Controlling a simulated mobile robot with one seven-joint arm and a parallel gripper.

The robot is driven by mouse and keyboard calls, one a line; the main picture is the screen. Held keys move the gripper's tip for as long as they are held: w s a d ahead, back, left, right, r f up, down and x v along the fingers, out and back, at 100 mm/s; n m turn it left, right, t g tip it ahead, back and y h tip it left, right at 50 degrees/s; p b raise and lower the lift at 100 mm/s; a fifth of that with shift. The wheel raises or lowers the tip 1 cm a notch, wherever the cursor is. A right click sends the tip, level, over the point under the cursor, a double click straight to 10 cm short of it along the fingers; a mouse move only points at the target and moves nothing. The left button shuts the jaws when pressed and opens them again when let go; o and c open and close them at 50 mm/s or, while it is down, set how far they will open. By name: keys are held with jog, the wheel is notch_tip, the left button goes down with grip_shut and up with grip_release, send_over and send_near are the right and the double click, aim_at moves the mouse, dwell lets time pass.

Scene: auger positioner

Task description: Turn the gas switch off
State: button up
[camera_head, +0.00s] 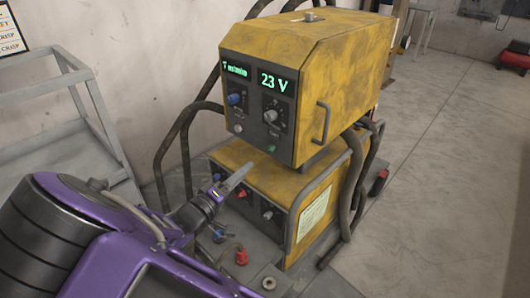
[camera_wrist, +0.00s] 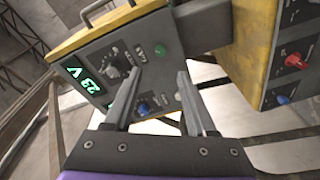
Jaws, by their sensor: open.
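The yellow welding machine (camera_head: 310,45) has a grey front panel with green displays reading "23 V". In the wrist view the panel is tilted, with the dial (camera_wrist: 113,72), blue knob (camera_wrist: 143,108) and green button (camera_wrist: 160,49).
A lower yellow unit (camera_head: 318,207) with its own knobs stands under the machine. Black hoses (camera_head: 184,130) curve along the left side, and more hang at the right. A grey cart (camera_head: 66,137) stands at left. A metal handle (camera_head: 321,122) sticks out from the machine's side. Floor at right is open.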

aim_at(268, 150)
jog(key=x, duration=1.1)
jog(key=shift+w, duration=0.15)
grip_shut()
